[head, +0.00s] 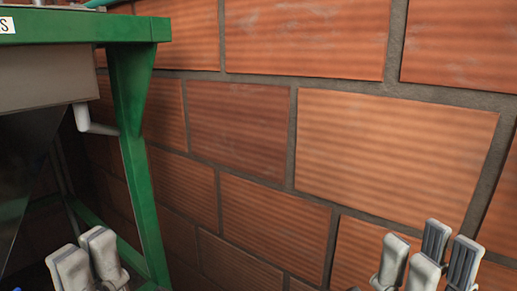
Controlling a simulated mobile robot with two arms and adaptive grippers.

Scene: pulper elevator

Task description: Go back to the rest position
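My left gripper (86,258) shows at the bottom left, in front of the green frame. Only its pale grey fingertips are in view, and they do not show whether it is open or shut. My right gripper (428,256) shows at the bottom right, in front of the brick wall. Its fingers stand apart, with dark pads visible on the far ones, and nothing shows between them. Both grippers point upward in the picture, and their lower parts are cut off by the bottom edge.
A green metal frame (140,150) stands at the left. It carries a grey box-like body (45,75) with a short white pipe (90,122). A wall of large orange bricks (395,140) fills the middle and right. No loose objects show between the grippers.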

